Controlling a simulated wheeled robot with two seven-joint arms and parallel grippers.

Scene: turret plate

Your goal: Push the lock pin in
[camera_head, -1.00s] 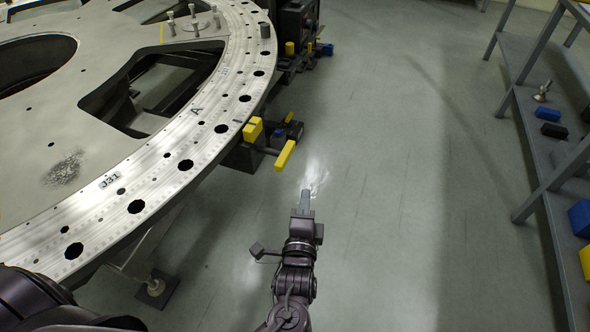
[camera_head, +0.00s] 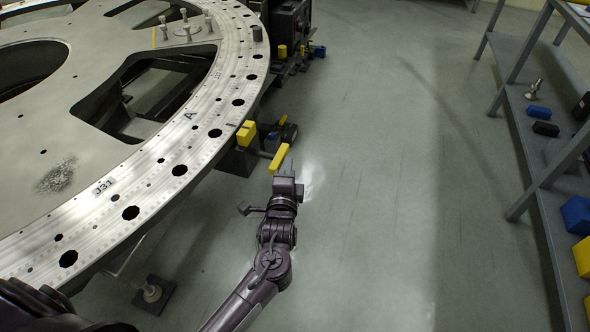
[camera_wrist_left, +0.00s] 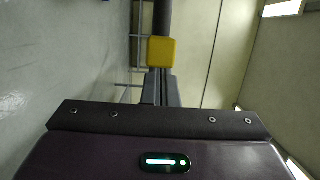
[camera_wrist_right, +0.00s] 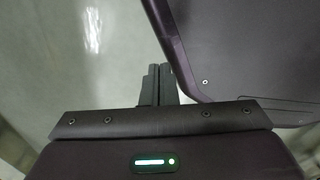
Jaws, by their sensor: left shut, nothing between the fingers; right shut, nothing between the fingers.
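The lock unit (camera_head: 240,160) sits at the outer rim of the turret plate (camera_head: 205,118). It has a yellow block (camera_head: 246,133) on top and a grey rod with a yellow bar (camera_head: 279,158) at its outer end, which looks like the lock pin's handle. My left gripper (camera_head: 287,164) is shut and empty, with its fingertips close by the yellow bar. In the left wrist view a yellow square face (camera_wrist_left: 162,51) lies just beyond the fingertips (camera_wrist_left: 159,76); I cannot tell whether they touch. My right gripper (camera_wrist_right: 159,70) is shut and empty in the right wrist view.
A dark machine block (camera_head: 290,30) with yellow and blue parts stands farther along the rim. A grey shelf (camera_head: 560,215) with blue, black and yellow blocks stands at the right. The floor (camera_head: 400,170) between is clear.

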